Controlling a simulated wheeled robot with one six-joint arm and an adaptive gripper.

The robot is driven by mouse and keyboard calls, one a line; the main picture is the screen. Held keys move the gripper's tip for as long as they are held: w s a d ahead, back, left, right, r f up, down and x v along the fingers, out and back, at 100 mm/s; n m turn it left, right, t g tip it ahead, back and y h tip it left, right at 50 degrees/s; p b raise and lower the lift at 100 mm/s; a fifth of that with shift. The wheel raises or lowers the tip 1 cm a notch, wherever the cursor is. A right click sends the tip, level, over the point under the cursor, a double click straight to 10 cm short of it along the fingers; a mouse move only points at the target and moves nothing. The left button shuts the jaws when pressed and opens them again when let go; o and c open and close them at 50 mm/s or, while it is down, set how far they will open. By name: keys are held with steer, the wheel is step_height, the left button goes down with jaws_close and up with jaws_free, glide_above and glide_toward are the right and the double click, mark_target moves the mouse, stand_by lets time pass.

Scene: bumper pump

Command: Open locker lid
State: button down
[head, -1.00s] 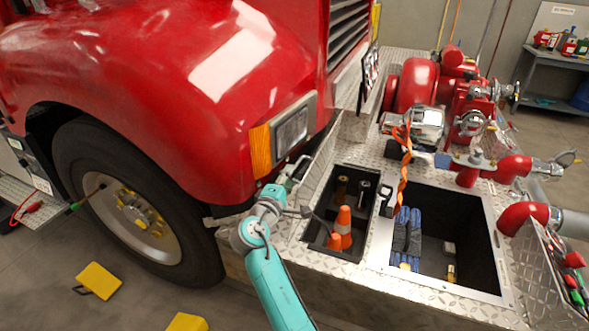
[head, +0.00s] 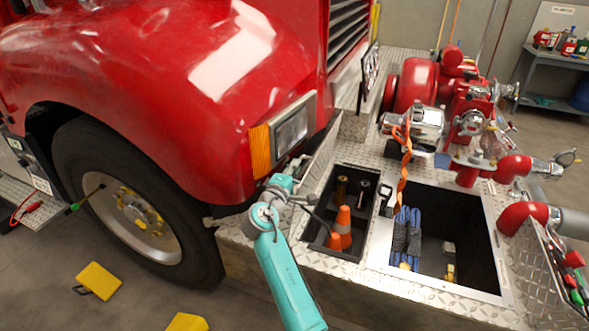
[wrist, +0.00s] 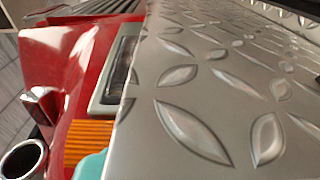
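The locker lid (head: 321,158) is a diamond-plate panel. In the head view it stands raised along the left side of the open locker box (head: 345,256), beside the red fender. The box holds orange cones (head: 342,226) and dark cylinders. My gripper (head: 297,168) is at the lid's left, outer side, by the headlight, and is partly hidden behind the lid and my wrist. In the wrist view the lid's plate (wrist: 215,100) fills the right side, very close. A teal piece of my gripper shows at the bottom left. The finger opening cannot be made out.
The red fender and headlight (head: 292,129) are close to my gripper on the left. A larger open bay (head: 478,233) with blue hose lies right of the box. A red pump (head: 415,85) stands behind. Yellow chocks (head: 98,281) lie on the floor.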

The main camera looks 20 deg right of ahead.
mark_target(312, 166)
steer(key=shift+s+d+f+m, duration=0.1)
steer(key=shift+s+d+m, duration=0.4)
steer(key=shift+d, duration=0.25)
steer(key=shift+s+d+m, duration=0.4)
steer(key=shift+s+d, duration=0.2)
steer(key=shift+d, duration=0.15)
steer(key=c, duration=1.2)
jaws_free()
